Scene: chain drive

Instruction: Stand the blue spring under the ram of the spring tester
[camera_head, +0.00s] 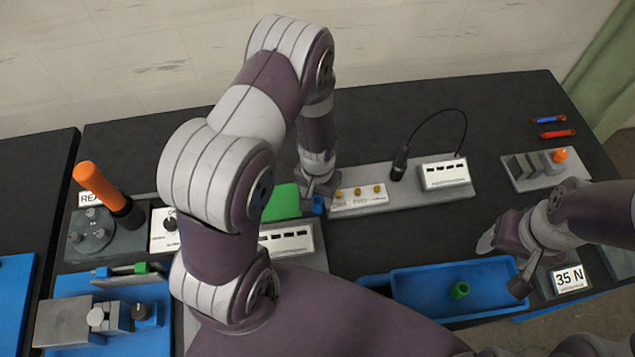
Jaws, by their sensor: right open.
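A small blue piece, which looks like the blue spring (318,205), is at the fingertips of my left gripper (317,192), just left of the long grey panel. The gripper looks shut on it; the contact is small and partly hidden. I cannot make out the tester's ram; my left arm covers much of the middle of the bench. A grey device with a white label (287,241) and a green plate (284,203) shows partly behind that arm. My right gripper (503,264) is open and empty at the right end of the blue tray.
The blue tray (408,283) holds a green spring (460,290). A "35 N" sign (569,279) stands right of it. The grey panel (370,205) carries brass knobs and a cabled probe (399,163). An orange-handled device (98,181) stands left.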

